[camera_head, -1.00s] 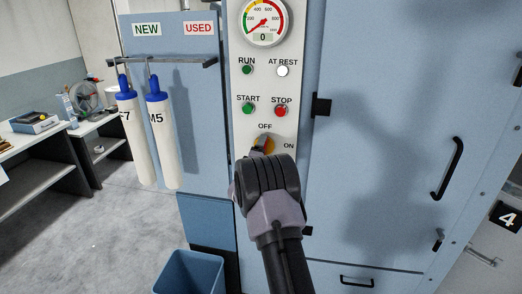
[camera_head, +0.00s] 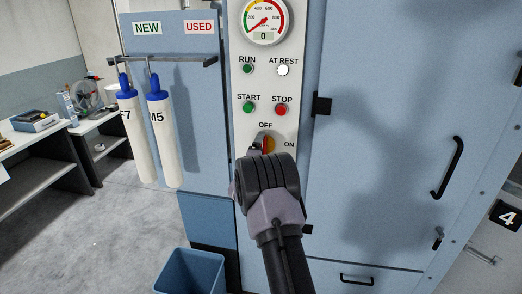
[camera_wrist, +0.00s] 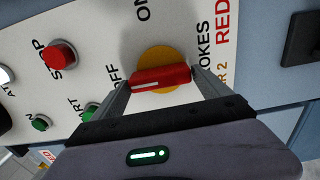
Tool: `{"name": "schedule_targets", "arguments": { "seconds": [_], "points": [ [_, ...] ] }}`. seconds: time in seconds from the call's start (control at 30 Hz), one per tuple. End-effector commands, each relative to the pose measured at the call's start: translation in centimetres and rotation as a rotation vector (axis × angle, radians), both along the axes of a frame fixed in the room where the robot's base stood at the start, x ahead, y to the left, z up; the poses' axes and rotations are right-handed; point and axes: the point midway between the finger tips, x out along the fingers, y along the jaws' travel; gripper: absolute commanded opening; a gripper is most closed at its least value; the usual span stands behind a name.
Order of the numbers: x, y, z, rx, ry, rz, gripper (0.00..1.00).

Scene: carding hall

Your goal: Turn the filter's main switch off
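The main switch is a red handle (camera_wrist: 172,77) with a white line, on a yellow disc (camera_wrist: 155,52). It also shows in the head view (camera_head: 269,144), partly hidden by my gripper. In the wrist view the white line lies at the handle end nearest the OFF label (camera_wrist: 112,77); the ON label (camera_wrist: 142,10) is off to the side. My gripper (camera_wrist: 163,80) has one finger at each end of the handle, and both tips appear to touch it. It looks shut on the handle.
Above the switch are the green START button (camera_head: 249,107), the red STOP button (camera_head: 281,109), a lit white AT REST lamp (camera_head: 283,70) and a dial gauge (camera_head: 264,20) whose display reads 0. Two white filter tubes (camera_head: 164,140) hang at left. A blue bin (camera_head: 190,272) stands below.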

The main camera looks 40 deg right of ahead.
Motion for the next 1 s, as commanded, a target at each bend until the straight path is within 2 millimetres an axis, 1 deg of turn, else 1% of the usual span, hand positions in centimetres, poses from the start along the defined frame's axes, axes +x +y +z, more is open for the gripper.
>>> {"name": "schedule_targets", "arguments": {
  "seconds": [0.27,0.37,0.47,0.7,0.8,0.9,1.0],
  "points": [
    [0.0,0.0,0.0,0.002,-0.001,0.0,1.0],
    [-0.6,0.7,-0.1,0.004,0.0,0.0,1.0],
    [-1.9,2.3,-0.1,0.003,0.003,0.002,1.0],
    [-7.1,8.5,-0.1,0.002,0.001,0.003,1.0],
    [-8.9,10.6,-0.1,0.002,0.001,0.002,1.0],
    [-10.3,12.1,-0.1,0.001,0.0,0.002,1.0],
    [-11.0,13.0,-0.1,0.002,-0.001,0.001,1.0]
  ]
}}
